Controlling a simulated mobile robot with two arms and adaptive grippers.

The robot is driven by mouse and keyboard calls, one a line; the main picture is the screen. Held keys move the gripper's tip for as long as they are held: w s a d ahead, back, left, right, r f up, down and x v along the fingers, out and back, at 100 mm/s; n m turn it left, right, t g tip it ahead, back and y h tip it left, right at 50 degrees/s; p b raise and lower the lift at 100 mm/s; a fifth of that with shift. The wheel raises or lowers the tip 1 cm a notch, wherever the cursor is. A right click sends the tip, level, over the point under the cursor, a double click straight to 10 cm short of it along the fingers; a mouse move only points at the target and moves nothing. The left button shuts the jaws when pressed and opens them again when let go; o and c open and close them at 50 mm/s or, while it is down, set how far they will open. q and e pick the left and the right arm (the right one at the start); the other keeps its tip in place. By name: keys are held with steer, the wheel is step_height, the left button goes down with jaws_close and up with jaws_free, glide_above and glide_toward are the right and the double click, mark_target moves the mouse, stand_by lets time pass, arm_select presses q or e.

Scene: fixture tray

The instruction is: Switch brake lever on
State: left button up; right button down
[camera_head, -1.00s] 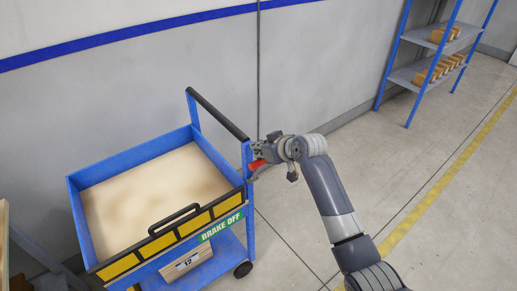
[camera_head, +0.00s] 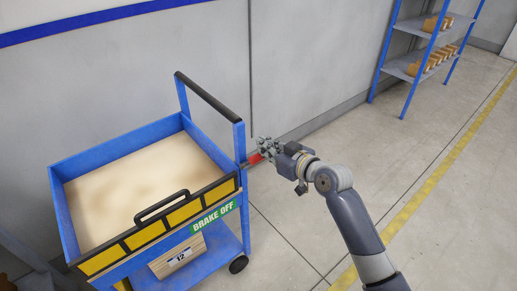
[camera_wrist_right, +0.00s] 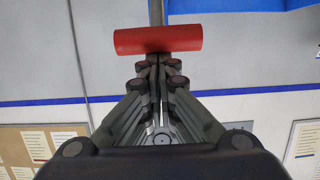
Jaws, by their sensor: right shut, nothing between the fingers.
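The brake lever is a bar with a red cylindrical handle (camera_head: 254,160) at the right side of the blue cart (camera_head: 130,140), near the push-handle post. A green sign (camera_head: 213,217) on the cart's front reads "BRAKE OFF". My right gripper (camera_head: 265,147) is shut and empty, close to the red handle. In the right wrist view the red handle (camera_wrist_right: 158,40) lies crosswise just beyond the tips of my right gripper (camera_wrist_right: 159,62). I cannot tell whether the tips touch it. My left gripper is not in view.
The cart's black push bar (camera_head: 208,97) rises beside the lever. A box marked 12 (camera_head: 178,256) sits on its lower shelf. A grey wall (camera_head: 90,80) stands close behind. Blue shelving (camera_head: 425,66) stands at the far right. The floor right of the cart is clear.

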arm_select(q)
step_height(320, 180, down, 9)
steer(key=b, duration=0.6)
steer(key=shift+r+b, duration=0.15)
steer(key=shift+b, duration=0.2)
arm_select(e)
steer(key=s+d+f+t, duration=0.1)
steer(key=s+d+f, duration=0.2)
steer(key=s+f, duration=0.2)
steer(key=shift+d+f+y, duration=0.15)
steer(key=shift+f+y, duration=0.25)
steer(key=shift+f, duration=1.1)
step_height(320, 180, up, 6)
steer(key=p, duration=0.4)
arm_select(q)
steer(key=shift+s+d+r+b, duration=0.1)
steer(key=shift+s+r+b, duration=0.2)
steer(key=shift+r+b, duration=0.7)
arm_select(e)
steer(key=s+d+f, duration=0.2)
steer(key=s+d, duration=0.3)
steer(key=s, duration=0.2)
steer(key=shift+s+d+f, duration=0.15)
steer(key=shift+d+f, duration=0.1)
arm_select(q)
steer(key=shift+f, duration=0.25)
